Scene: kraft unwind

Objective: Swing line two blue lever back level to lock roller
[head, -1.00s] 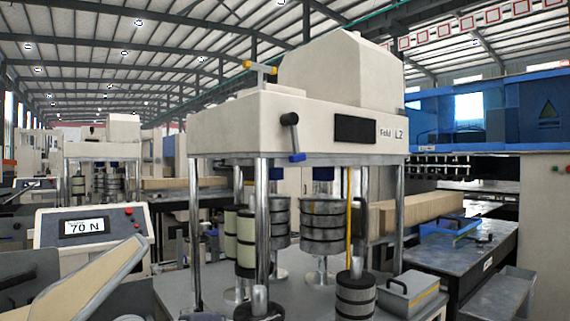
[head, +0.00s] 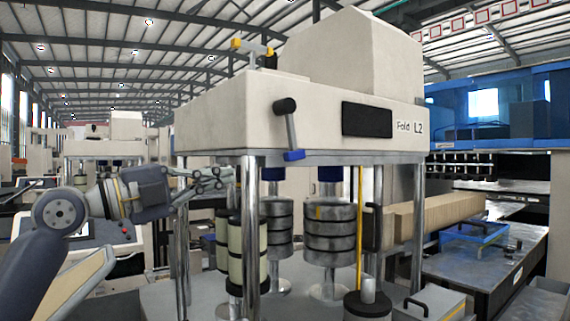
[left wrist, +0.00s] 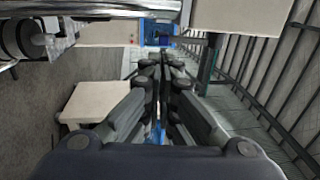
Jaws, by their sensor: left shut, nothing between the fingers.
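The lever (head: 290,129) hangs on the front of the cream machine head marked "Fold L2" (head: 240,118). It has a black round pivot at the top, a grey arm and a blue grip (head: 293,155) at its lower end. The lever points almost straight down. My left gripper (head: 226,178) is to the left of the lever and a little lower, beside a steel post, apart from the lever. Its fingers are closed together and empty, as the left wrist view (left wrist: 163,62) also shows. My right gripper is not in view.
Steel posts (head: 250,225) carry the machine head. Rollers (head: 330,232) and a yellow rod (head: 360,230) stand under it. A console (head: 110,240) is behind my left arm. A grey box (head: 430,303) sits at the lower right. Air in front of the lever is clear.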

